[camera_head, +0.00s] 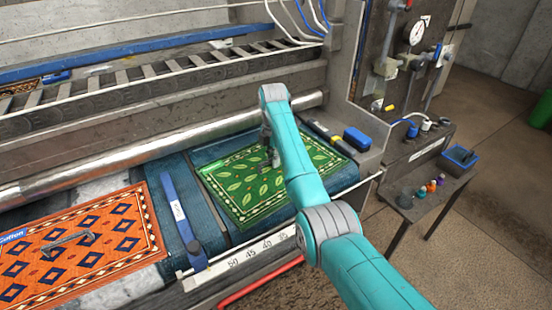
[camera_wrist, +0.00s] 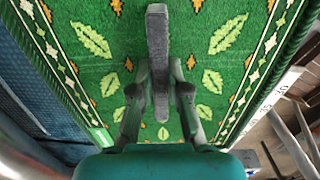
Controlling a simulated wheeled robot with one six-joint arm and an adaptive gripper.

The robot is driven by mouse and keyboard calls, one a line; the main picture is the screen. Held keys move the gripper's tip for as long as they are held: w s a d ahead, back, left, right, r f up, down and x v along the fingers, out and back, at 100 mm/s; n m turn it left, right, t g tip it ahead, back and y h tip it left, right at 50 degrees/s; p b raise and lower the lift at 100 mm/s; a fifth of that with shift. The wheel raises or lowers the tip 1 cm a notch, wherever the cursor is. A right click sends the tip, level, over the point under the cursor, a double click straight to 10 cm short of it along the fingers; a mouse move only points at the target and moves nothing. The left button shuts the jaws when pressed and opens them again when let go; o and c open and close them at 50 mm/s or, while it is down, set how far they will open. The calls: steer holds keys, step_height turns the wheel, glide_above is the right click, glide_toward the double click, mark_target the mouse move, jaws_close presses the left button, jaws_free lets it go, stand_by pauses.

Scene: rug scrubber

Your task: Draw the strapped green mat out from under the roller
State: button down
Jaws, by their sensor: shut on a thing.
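The green mat (camera_head: 245,195), with a leaf pattern and a cream diamond border, lies flat on the blue bed in front of the roller (camera_head: 150,152). In the head view a strip of blue bed shows between its far left edge and the roller. My gripper (camera_head: 271,153) is low over the mat's middle. In the wrist view my gripper (camera_wrist: 160,82) is shut around a grey strap handle (camera_wrist: 158,35) above the green pile (camera_wrist: 210,75). My arm hides part of the mat's right side. The roller (camera_wrist: 25,155) also shows at the wrist view's lower left.
An orange mat (camera_head: 100,250) with its own grey handle lies to the left. A numbered scale (camera_head: 262,248) runs along the front edge. A blue block (camera_head: 357,139) sits at the right; a side table (camera_head: 420,205) holds small bottles.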

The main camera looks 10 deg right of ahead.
steer(key=c, duration=1.1)
jaws_free()
step_height(320, 180, up, 8)
steer(key=shift+f, duration=0.25)
